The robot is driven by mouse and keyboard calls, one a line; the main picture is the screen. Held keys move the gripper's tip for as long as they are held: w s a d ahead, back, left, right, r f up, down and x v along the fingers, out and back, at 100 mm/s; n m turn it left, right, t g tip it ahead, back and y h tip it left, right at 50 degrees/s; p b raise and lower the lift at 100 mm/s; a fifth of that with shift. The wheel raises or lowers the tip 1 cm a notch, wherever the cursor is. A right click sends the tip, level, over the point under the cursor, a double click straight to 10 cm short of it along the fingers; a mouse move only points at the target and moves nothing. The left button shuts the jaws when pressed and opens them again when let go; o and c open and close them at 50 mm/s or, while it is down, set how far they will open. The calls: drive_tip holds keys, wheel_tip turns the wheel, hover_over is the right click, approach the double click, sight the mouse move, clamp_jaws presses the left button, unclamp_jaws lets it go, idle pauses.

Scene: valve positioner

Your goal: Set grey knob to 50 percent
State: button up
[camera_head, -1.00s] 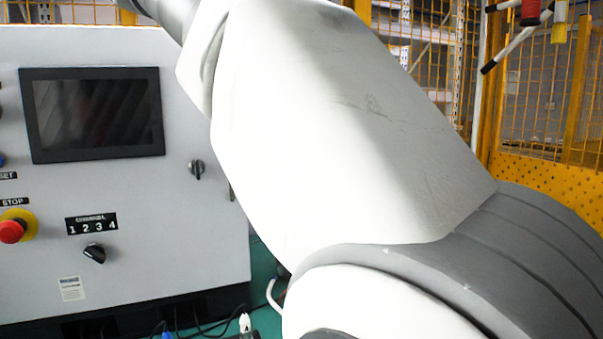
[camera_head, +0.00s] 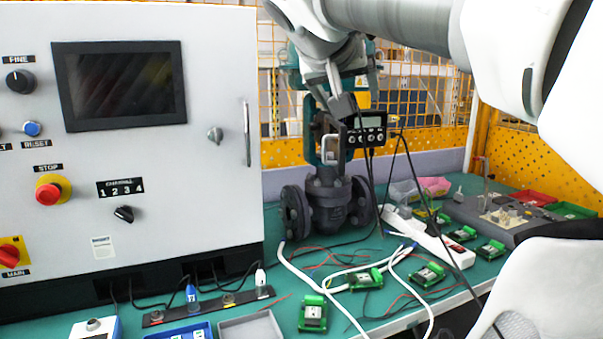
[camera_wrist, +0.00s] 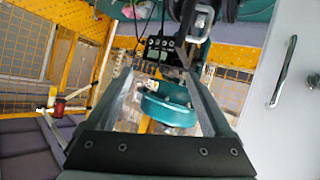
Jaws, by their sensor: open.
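A silver-grey knob-like latch (camera_head: 215,134) sits on the cabinet door beside the handle; whether it is the grey knob meant is unclear. A black FINE knob (camera_head: 17,81) and a black channel selector (camera_head: 124,213) are also on the panel. A black positioner box (camera_head: 369,131) with a small display and a row of round controls is mounted on the valve; it also shows in the wrist view (camera_wrist: 160,51). My gripper (camera_head: 342,106) is at the valve's upper part, left of the positioner. In the wrist view its fingers (camera_wrist: 158,76) are apart, with a teal round housing (camera_wrist: 168,106) visible between them.
The valve body (camera_head: 330,203) stands on the green bench. White cables, green modules (camera_head: 313,312) and a power strip (camera_head: 430,235) lie in front. The cabinet (camera_head: 220,60) closes off the left. A yellow mesh fence (camera_head: 285,150) stands behind.

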drive_tip(key=s+d+f+n+g+y, duration=0.1)
drive_tip(key=s+d+f+g+y, duration=0.15)
drive_tip(key=s+f, duration=1.15)
drive_tip(key=s+d+f+g+y, duration=0.2)
drive_tip(key=s+d+f+g, duration=0.2)
drive_tip(key=s+f, duration=1.05)
drive_tip(key=w+r+p, duration=0.2)
drive_tip(key=r+p, duration=0.8)
drive_tip(key=p, duration=0.2)
drive_tip(key=w+r+p, duration=0.1)
drive_tip(key=r+p, duration=0.9)
drive_tip(key=p, duration=0.2)
drive_tip(key=shift+w+r, duration=0.3)
drive_tip(key=shift+w, duration=0.05)
